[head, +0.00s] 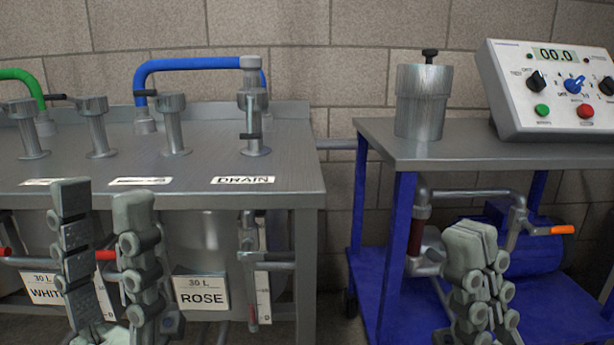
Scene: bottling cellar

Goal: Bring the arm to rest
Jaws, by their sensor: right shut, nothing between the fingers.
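My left gripper (103,225) is upright in the lower left of the head view. Its two fingers stand apart with a clear gap and nothing between them. It is in front of the steel bench, over the lower shelf area. My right gripper (471,240) is upright in the lower right, in front of the blue cart. Its fingers are pressed together and hold nothing. Both arms below the grippers are cut off by the bottom edge.
The steel bench (200,185) carries several metal ports, a green hose (22,76) and a blue hose (200,64). A metal canister (422,103) and control box (550,95) stand on the blue cart (395,225). An orange-handled valve (550,230) sticks out behind my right gripper.

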